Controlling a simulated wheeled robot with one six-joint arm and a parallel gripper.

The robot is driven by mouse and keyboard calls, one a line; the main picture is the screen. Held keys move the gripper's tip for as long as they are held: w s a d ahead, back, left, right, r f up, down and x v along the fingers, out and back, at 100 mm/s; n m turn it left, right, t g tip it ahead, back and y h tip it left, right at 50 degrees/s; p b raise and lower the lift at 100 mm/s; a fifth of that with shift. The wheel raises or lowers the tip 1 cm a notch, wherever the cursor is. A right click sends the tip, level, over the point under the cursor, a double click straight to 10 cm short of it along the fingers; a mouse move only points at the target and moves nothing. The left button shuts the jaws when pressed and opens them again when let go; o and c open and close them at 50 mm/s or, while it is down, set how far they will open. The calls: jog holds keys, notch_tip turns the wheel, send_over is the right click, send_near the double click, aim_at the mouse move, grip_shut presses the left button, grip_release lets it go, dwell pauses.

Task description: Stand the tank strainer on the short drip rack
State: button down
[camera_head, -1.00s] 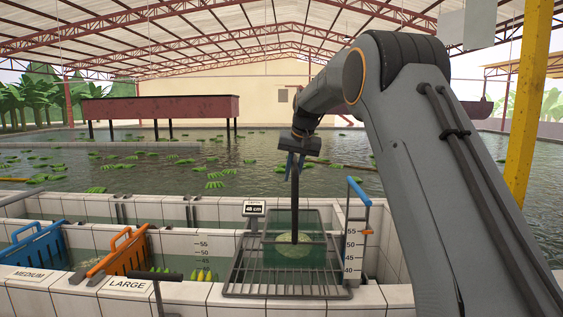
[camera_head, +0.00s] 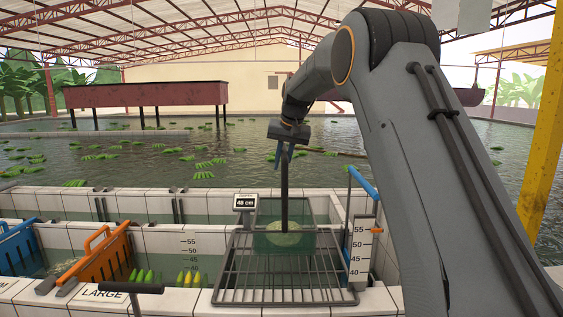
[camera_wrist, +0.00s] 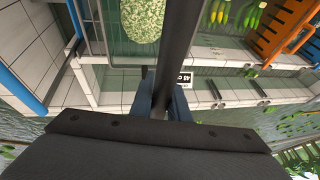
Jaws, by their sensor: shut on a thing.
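My gripper (camera_head: 285,152) is shut on the dark upright pole (camera_head: 284,188) of the tank strainer; in the wrist view my gripper (camera_wrist: 162,103) has the pole (camera_wrist: 178,50) between its blue-grey fingers. The pole runs down to a see-through green box shape (camera_head: 265,241) with a pale green, speckled mass (camera_head: 290,240) in it, which seems to be the strainer's lower end. The speckled mass also shows in the wrist view (camera_wrist: 132,18). The grey barred drip rack (camera_head: 283,296) lies in front of and below it. I cannot tell whether they touch.
A scale board (camera_head: 361,250) and a blue-topped post (camera_head: 362,182) stand at right. A dark T-handle (camera_head: 132,288) rises in front.

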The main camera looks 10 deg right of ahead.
notch_tip(320, 180, down, 8)
jog(key=b, duration=0.5)
jog(key=shift+f, duration=0.25)
jog(key=shift+f+b, duration=0.3)
jog(key=shift+b, duration=0.05)
dwell(0.7)
jog(key=c, duration=1.6)
grip_release()
jog(key=shift+f, duration=0.1)
